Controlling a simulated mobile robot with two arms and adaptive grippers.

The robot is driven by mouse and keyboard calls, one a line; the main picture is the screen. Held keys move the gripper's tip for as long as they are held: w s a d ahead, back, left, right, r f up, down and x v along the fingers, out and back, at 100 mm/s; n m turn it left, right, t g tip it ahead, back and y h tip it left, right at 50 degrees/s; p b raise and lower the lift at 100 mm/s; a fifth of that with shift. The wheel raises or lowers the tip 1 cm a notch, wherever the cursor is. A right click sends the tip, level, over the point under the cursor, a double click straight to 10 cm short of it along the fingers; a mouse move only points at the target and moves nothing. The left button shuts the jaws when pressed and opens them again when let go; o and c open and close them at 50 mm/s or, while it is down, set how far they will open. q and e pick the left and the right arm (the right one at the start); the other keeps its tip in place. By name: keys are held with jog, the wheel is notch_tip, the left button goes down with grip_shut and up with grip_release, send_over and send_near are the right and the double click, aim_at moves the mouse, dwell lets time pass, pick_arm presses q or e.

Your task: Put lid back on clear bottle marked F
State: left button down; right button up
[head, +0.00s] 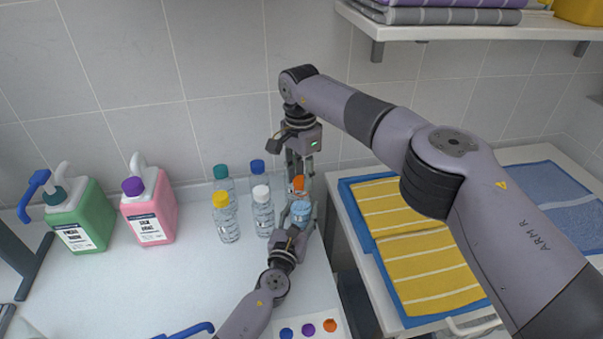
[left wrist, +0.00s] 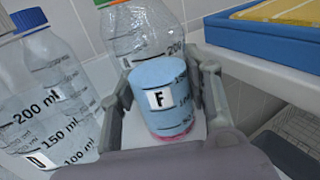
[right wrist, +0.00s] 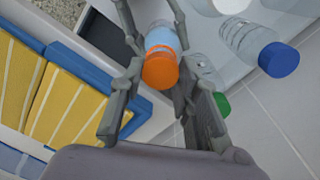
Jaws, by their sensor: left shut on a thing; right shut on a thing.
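The clear bottle marked F (head: 302,212) holds blue liquid and stands near the right edge of the white counter. In the left wrist view its F label (left wrist: 161,98) faces me. My left gripper (head: 298,220) is shut around its body, with a finger on each side. My right gripper (head: 299,172) points down above it and is shut on the orange lid (head: 298,184). In the right wrist view the lid (right wrist: 160,71) lies between the fingers, in line with the bottle (right wrist: 163,38). I cannot tell whether the lid is fully seated.
Bottles with yellow (head: 225,218), white (head: 263,212), teal (head: 222,178) and blue (head: 258,172) caps stand close by on the left. Green (head: 85,222) and pink (head: 150,210) jugs are farther left. A blue tray (head: 347,196) of yellow towels lies to the right, across a gap.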

jog(key=shift+f, duration=0.55)
dwell(0.4)
